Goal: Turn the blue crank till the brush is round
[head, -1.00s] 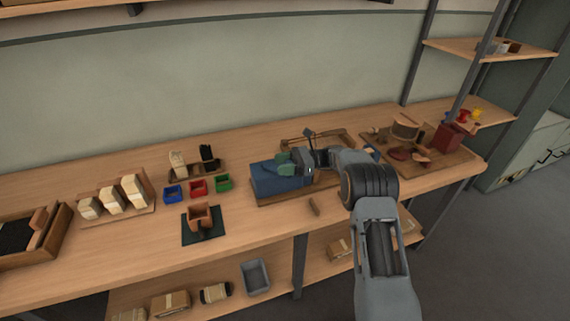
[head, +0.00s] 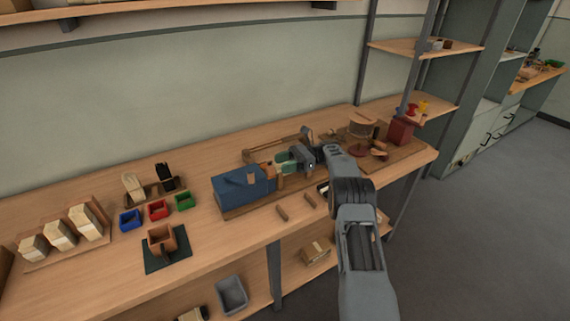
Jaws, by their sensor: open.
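A blue box-shaped machine (head: 238,192) sits on a wooden board on the workbench. A small light brown part shows at its right end, close to my gripper's tips. My gripper (head: 284,162), with greenish fingers, is just right of the blue machine, with the arm reaching in from the right. It is open, and I see nothing held in it. I cannot make out a separate crank handle or the brush; they are too small or hidden behind the gripper. I cannot tell whether the fingers touch anything.
Two small wooden pieces (head: 282,213) lie in front of the machine. Blue, red and green bins (head: 158,210) and a wooden holder on a dark green mat (head: 167,256) stand to the left. A board with a round wooden item and a red block (head: 400,131) is to the right.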

